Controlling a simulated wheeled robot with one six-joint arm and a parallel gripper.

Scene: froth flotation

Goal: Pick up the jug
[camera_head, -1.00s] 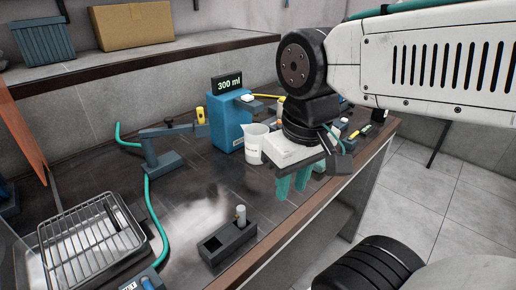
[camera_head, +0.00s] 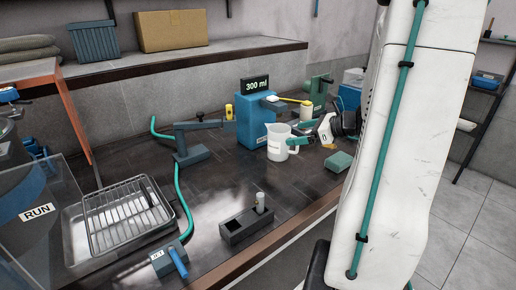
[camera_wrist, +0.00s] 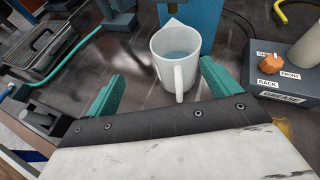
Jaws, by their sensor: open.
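The jug (camera_head: 283,143) is a white, translucent beaker with a spout and a handle. It stands upright on the dark bench in front of the blue dispenser (camera_head: 254,122) with the "300 ml" display. In the wrist view the jug (camera_wrist: 174,62) is ahead of my gripper (camera_wrist: 162,88), roughly between its two green fingers, with the handle facing me. The fingers are spread and nothing is held. In the head view my gripper (camera_head: 309,134) is beside the jug on its right, partly hidden by my arm.
A wire rack in a tray (camera_head: 125,218) sits at the left of the bench. A dark block with a small cylinder (camera_head: 247,221) is near the front edge. A grey swing arm (camera_head: 192,142) stands behind.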

